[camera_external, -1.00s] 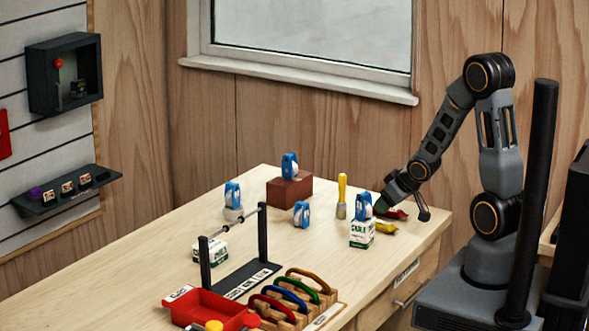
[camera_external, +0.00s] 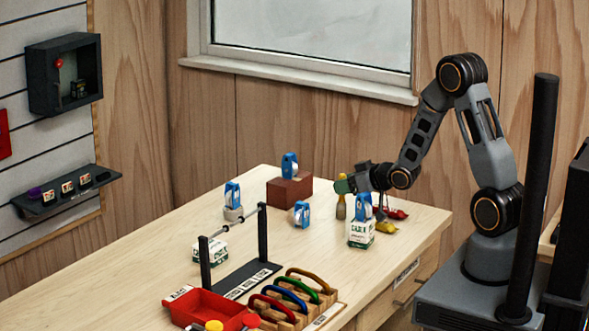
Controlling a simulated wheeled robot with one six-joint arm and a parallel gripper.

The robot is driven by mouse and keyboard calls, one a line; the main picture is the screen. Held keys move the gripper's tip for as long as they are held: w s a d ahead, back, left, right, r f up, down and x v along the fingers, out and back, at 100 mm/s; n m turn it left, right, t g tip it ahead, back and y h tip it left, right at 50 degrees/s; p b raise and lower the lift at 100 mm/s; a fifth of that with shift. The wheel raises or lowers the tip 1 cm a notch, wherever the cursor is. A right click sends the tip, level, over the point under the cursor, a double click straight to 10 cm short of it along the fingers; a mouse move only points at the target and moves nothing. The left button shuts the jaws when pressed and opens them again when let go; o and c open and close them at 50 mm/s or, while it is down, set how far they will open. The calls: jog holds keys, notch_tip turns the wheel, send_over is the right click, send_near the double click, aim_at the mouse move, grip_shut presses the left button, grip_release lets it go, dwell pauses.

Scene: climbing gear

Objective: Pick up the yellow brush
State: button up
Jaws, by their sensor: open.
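The yellow brush (camera_external: 341,207) stands upright on the tabletop, in the back right part of the bench. Its upper handle is hidden behind my gripper (camera_external: 342,186). My gripper is open, reaches in from the right and points left, level with the top of the brush. I cannot tell whether the brush is between the fingers or behind them. It does not look lifted.
A white box (camera_external: 361,234) with a blue item on it stands close right of the brush, with red and yellow pieces (camera_external: 386,228) beside it. A brown block (camera_external: 289,192) and small blue item (camera_external: 301,214) are left. A black-post rack (camera_external: 262,238) stands nearer.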

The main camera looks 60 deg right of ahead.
jog(key=shift+x, duration=0.8)
jog(key=shift+c, duration=0.4)
grip_shut()
